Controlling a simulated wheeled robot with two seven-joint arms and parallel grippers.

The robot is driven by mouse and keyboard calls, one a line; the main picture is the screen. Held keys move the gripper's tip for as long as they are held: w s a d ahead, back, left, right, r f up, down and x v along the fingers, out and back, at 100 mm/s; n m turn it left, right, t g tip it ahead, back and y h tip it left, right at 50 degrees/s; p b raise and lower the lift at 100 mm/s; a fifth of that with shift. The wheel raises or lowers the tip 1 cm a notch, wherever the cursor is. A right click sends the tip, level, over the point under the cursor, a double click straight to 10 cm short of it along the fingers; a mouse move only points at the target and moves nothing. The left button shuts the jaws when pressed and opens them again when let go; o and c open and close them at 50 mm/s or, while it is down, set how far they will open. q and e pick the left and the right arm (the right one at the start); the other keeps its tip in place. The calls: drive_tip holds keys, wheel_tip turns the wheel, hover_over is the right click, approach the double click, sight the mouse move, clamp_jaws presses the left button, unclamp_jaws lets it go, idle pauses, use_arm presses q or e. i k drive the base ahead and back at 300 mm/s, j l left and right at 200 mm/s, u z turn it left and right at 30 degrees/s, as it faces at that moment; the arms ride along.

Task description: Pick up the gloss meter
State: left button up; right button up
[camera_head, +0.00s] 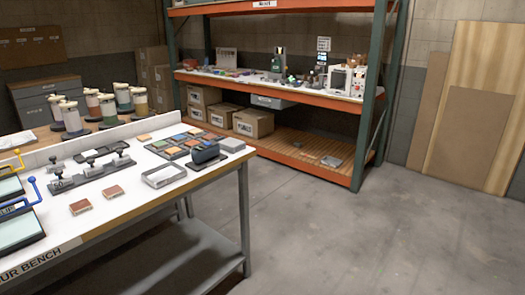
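A small dark blue-black device with a rounded body (206,152), which looks like the gloss meter, sits near the right end of the white-topped bench (125,190). It stands to the right of a grey open frame (164,175) and beside a pale grey block (232,145). Its far side and any display are hidden. Neither of my grippers shows in the head view.
Colour tiles (172,152) lie behind the device. Two reddish-brown tiles (80,206) and a dark clamp fixture (92,172) lie to its left. Pigment canisters (72,116) stand behind. An orange shelf rack (270,92) stands behind; the floor (350,235) at right is clear.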

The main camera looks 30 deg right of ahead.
sight(201, 153)
drive_tip(key=z, duration=0.45)
drive_tip(key=i+l+u, duration=0.1)
drive_tip(key=i+l, duration=0.15)
drive_tip(key=i+l+u, duration=0.1)
drive_tip(key=i+l, duration=0.35)
drive_tip(key=l, duration=0.2)
drive_tip(key=i+l+u, duration=0.25)
drive_tip(key=i+l, duration=0.2)
drive_tip(key=l, duration=0.2)
drive_tip(key=i+l+u, duration=0.1)
drive_tip(key=l, duration=0.25)
drive_tip(key=i+l+u, duration=0.1)
drive_tip(key=i+l, duration=0.2)
drive_tip(key=i+l+u, duration=0.1)
drive_tip(key=l, duration=0.35)
drive_tip(key=i, duration=0.1)
